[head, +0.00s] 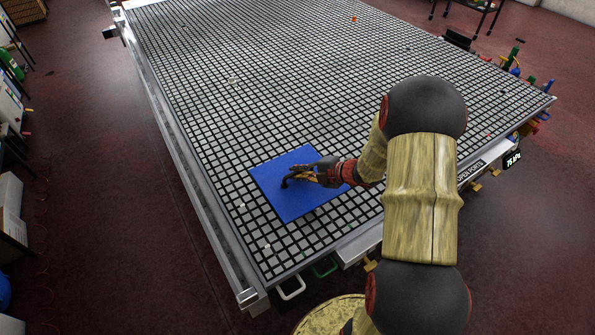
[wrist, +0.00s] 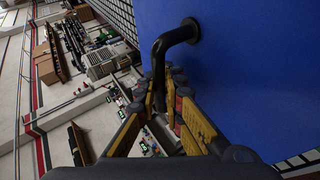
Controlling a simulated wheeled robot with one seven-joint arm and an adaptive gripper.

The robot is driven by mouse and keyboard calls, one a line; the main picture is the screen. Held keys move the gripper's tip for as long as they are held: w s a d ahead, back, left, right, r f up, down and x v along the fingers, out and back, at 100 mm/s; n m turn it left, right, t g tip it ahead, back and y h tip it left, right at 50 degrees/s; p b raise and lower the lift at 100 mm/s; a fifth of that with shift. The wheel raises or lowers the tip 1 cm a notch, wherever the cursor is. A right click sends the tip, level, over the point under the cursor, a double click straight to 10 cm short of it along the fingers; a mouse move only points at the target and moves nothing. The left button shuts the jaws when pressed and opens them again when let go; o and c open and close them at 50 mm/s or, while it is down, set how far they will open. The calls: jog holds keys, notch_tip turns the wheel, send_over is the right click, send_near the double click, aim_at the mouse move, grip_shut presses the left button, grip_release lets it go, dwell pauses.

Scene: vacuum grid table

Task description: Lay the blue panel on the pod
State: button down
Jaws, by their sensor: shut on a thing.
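The blue panel (head: 290,205) is a flat square with a black bent handle on its top face, over the near part of the grid table (head: 200,110). I cannot tell whether it rests on the grid or hangs just above it. My gripper (head: 290,179) reaches in from the right and is shut on the panel's handle. In the wrist view the black handle (wrist: 175,38) comes out of the blue face (wrist: 255,75) and runs down between my yellow fingers (wrist: 160,88). I cannot make out the pod with certainty; the panel and my arm cover part of the grid.
A faint pale object (head: 233,80) lies on the grid beyond the panel, and a small orange thing (head: 353,19) is far back. Several coloured fittings line the right edge. A metal rail (head: 195,185) borders the left. Much of the grid beyond the panel is clear.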

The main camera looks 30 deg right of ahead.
aim_at(302, 182)
jog(key=shift+f+b, duration=1.9)
jog(key=shift+f, duration=0.9)
jog(key=shift+f+b, duration=0.5)
jog(key=shift+f, duration=0.2)
jog(key=c, duration=1.9)
grip_release()
jog(key=shift+o, duration=0.4)
jog(key=shift+s, duration=0.1)
jog(key=v, duration=1.2)
jog(key=shift+w+r, duration=0.1)
jog(key=shift+w, duration=0.1)
